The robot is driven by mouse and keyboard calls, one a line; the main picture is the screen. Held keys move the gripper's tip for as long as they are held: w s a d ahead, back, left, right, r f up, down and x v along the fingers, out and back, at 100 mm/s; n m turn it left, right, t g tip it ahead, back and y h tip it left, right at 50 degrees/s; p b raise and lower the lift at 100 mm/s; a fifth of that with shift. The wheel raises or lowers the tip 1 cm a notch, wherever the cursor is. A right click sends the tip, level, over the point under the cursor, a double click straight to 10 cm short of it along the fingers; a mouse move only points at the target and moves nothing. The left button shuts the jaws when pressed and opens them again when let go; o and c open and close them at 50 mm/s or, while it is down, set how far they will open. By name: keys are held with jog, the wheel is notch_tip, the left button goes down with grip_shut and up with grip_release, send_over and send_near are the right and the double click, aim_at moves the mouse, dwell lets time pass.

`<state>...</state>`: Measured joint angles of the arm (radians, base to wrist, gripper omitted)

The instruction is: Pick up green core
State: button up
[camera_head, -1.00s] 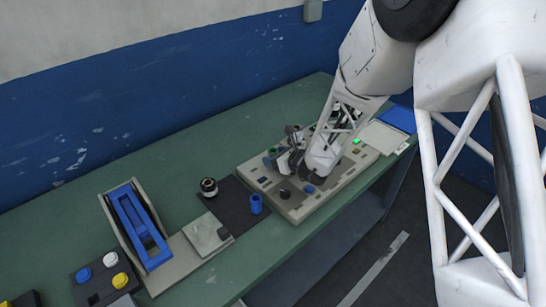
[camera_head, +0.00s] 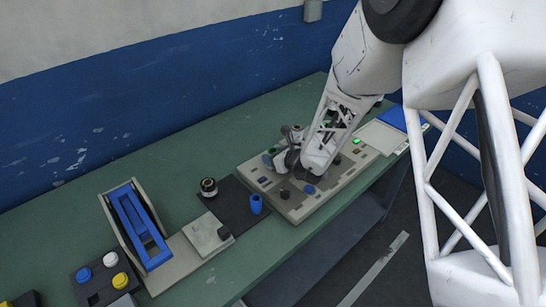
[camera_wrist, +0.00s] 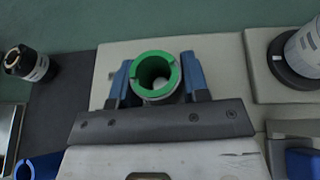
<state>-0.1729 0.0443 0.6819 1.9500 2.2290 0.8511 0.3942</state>
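The green core (camera_wrist: 134,78) is a hollow upright ring-topped tube with small notches in its rim. In the wrist view it stands between the two blue fingers of my gripper (camera_wrist: 157,78), over a pale panel surface. In the head view my gripper (camera_head: 284,156) is down at the left part of the grey panel (camera_head: 293,214), and the arm largely hides the core there.
A dark mat (camera_head: 236,208) left of the panel carries a blue core (camera_head: 256,204) and a black-and-white roll (camera_head: 208,187). A blue-framed stand (camera_head: 137,225) and a block with yellow, white and blue knobs (camera_head: 97,278) are farther left. Green table behind the panel is clear.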

aim_at(273, 152)
jog(key=c, duration=0.5)
jog(key=shift+r, duration=0.1)
jog(key=shift+r, duration=1.65)
jog(key=s+d, duration=0.1)
jog(key=s, duration=0.4)
jog(key=s+d+r, duration=0.1)
jog(key=s+d, duration=0.1)
jog(key=s, duration=0.3)
jog(key=s+d, duration=0.1)
jog(key=s, duration=0.4)
jog(key=shift+s+d+r, duration=0.15)
jog(key=shift+d+r, duration=0.1)
jog(key=shift+d, duration=0.15)
